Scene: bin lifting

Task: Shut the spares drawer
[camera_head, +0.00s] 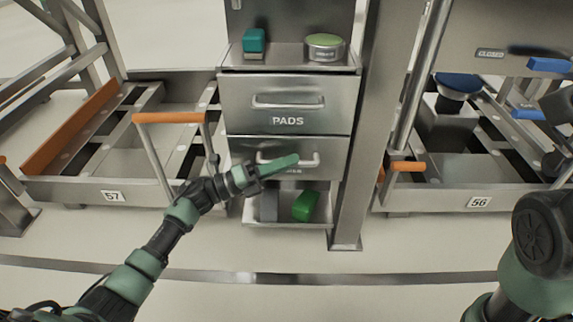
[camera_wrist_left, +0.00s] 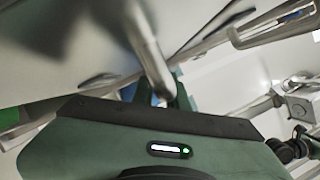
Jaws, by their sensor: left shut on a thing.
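A steel cabinet in the head view has a drawer marked PADS (camera_head: 287,97) at the top and a middle drawer (camera_head: 335,150) with its label mostly hidden by my gripper. Both fronts look flush. Below them an open drawer (camera_head: 285,224) sticks out, holding a green block (camera_head: 305,206) and a grey piece (camera_head: 269,207). I cannot read which is the spares drawer. My left gripper (camera_head: 292,160) is at the middle drawer's bar handle (camera_head: 308,161), shut on it. In the left wrist view a grey bar (camera_wrist_left: 147,50) runs down to the fingers. My right gripper is out of view.
Cart 57 (camera_head: 113,196) with orange handles stands left of the cabinet, cart 56 (camera_head: 480,202) on the right beyond a steel post (camera_head: 352,200). A teal block (camera_head: 253,41) and a round tin (camera_head: 325,46) sit on the cabinet top. The floor in front is clear.

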